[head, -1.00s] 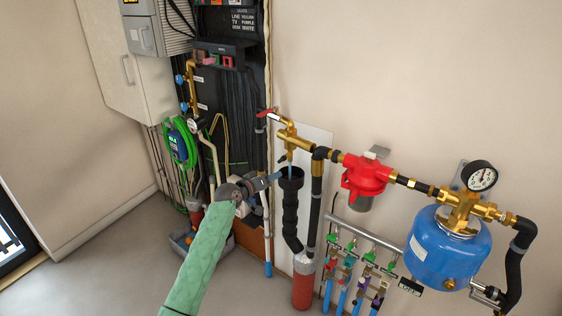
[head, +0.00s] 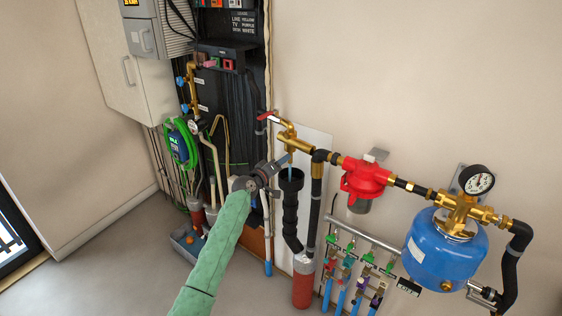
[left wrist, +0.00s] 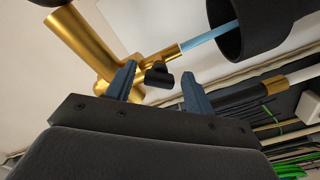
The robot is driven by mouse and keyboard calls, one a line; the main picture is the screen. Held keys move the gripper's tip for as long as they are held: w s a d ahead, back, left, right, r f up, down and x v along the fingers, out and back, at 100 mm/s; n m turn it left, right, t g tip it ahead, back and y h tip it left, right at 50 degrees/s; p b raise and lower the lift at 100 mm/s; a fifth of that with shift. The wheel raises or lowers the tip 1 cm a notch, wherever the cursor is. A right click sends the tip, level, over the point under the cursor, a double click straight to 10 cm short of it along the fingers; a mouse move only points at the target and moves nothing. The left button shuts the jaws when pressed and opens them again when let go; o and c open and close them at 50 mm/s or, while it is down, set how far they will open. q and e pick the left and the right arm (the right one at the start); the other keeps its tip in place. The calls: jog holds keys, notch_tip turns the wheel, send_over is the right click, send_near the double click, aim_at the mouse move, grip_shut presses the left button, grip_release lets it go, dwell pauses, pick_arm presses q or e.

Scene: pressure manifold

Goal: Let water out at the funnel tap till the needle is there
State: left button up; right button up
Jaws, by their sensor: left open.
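The brass funnel tap (head: 288,135) hangs above the black funnel (head: 291,181). In the left wrist view its black handle (left wrist: 158,75) sits between my left gripper's two blue-grey fingers. My left gripper (head: 282,161) is open around the handle, not clamped on it. A blue water stream (left wrist: 210,35) runs from the brass spout into the funnel (left wrist: 260,25). The pressure gauge (head: 478,180) is on the brass manifold at the right; its needle is too small to read exactly. My right gripper is out of view.
A red lever (head: 267,115) is on the pipe above the tap. A red filter (head: 366,180) and a blue vessel (head: 443,250) are to the right. Several small valves (head: 350,245) are below. A dark cable panel (head: 230,110) stands behind my left arm.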

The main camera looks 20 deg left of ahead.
pick_arm(q)
jog(key=shift+w+d, duration=0.1)
jog(key=shift+w, duration=0.2)
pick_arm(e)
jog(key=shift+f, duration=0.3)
pick_arm(q)
jog(key=shift+c, duration=0.4)
jog(key=c, duration=0.9)
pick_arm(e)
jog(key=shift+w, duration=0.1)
